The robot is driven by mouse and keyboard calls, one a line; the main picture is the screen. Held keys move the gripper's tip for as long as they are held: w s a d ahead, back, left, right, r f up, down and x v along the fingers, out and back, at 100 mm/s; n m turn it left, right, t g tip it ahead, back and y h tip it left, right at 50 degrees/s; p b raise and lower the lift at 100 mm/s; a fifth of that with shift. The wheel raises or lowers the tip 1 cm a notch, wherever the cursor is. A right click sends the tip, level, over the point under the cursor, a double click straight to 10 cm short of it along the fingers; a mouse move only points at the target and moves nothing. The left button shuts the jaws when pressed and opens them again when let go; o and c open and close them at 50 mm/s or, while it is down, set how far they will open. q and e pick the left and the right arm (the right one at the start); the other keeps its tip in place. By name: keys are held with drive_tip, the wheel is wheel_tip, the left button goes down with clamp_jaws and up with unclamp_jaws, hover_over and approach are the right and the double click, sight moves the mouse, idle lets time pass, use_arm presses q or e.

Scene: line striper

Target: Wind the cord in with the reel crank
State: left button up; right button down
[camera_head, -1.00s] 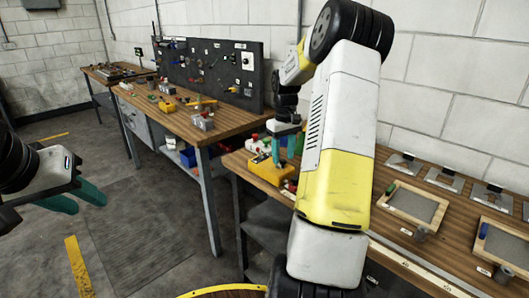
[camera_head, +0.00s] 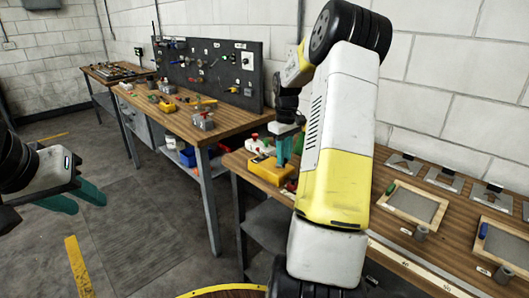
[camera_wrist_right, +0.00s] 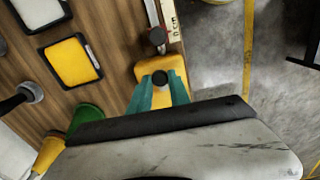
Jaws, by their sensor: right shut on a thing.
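The yellow reel body (camera_head: 268,170) sits on the wooden bench beside the wall. It also shows in the right wrist view (camera_wrist_right: 150,68). A small dark round knob (camera_wrist_right: 160,78), apparently the crank's grip, stands over the yellow body. My right gripper (camera_head: 287,160) points down at the reel, and its teal fingers are shut on the crank knob, one on each side. The cord and most of the crank arm cannot be made out. My left gripper (camera_head: 78,200) is open and empty, over the floor at the left, far from the reel.
The right bench (camera_head: 380,180) carries wood-framed trays (camera_head: 412,205) and small metal plates. A second bench (camera_head: 222,122) with a dark tool panel (camera_head: 210,68) stands further left. In the wrist view, a green object (camera_wrist_right: 85,118) is beside the reel. Floor at left is open.

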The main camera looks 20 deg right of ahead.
drive_tip(key=shift+n, duration=0.3)
drive_tip(key=shift+d, duration=0.1)
drive_tip(key=c, duration=1.2)
unclamp_jaws()
drive_tip(key=shift+r, duration=0.1)
wheel_tip(320, 180, up, 8)
drive_tip(key=shift+f, duration=0.15)
